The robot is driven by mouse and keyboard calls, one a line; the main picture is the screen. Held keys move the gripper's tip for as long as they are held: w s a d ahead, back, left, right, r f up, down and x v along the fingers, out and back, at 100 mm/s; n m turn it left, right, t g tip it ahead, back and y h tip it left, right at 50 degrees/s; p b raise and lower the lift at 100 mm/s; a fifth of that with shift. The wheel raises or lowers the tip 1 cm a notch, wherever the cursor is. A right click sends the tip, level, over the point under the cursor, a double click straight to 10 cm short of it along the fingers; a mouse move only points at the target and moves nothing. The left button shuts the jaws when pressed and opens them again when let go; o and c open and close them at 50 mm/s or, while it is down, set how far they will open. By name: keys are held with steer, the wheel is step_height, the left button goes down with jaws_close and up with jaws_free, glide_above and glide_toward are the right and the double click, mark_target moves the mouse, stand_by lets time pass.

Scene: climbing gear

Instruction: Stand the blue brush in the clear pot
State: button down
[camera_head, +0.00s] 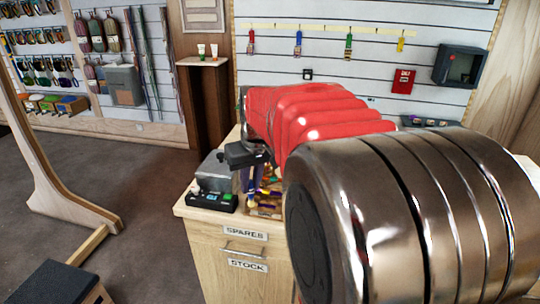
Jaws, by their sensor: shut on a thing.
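My gripper (250,156) is above the wooden counter, left of my red-sleeved arm. It is shut on a narrow blue thing (252,181), which looks like the blue brush and hangs below the jaws, over the counter's front part. Its upper end is hidden by the jaws. Whether its lower end touches anything, I cannot tell. I cannot make out the clear pot; my arm hides much of the counter top.
A grey box (214,171) and a black device with lit buttons (211,202) stand at the counter's left. Small coloured pieces lie in a wooden tray (266,212) at the front. Climbing gear hangs on the slatted wall behind. The floor at left is open around a wooden stand (50,185).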

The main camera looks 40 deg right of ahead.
steer(key=w+a+f+n, duration=0.1)
steer(key=w+a+f, duration=0.3)
steer(key=a+f, duration=0.5)
steer(key=w+a+f+n, duration=0.1)
steer(key=w+a+f, duration=0.4)
steer(key=a+f, duration=0.4)
steer(key=shift+w+a+f+n+y, duration=0.2)
steer(key=shift+a+n+y, duration=0.15)
steer(key=shift+a, duration=0.8)
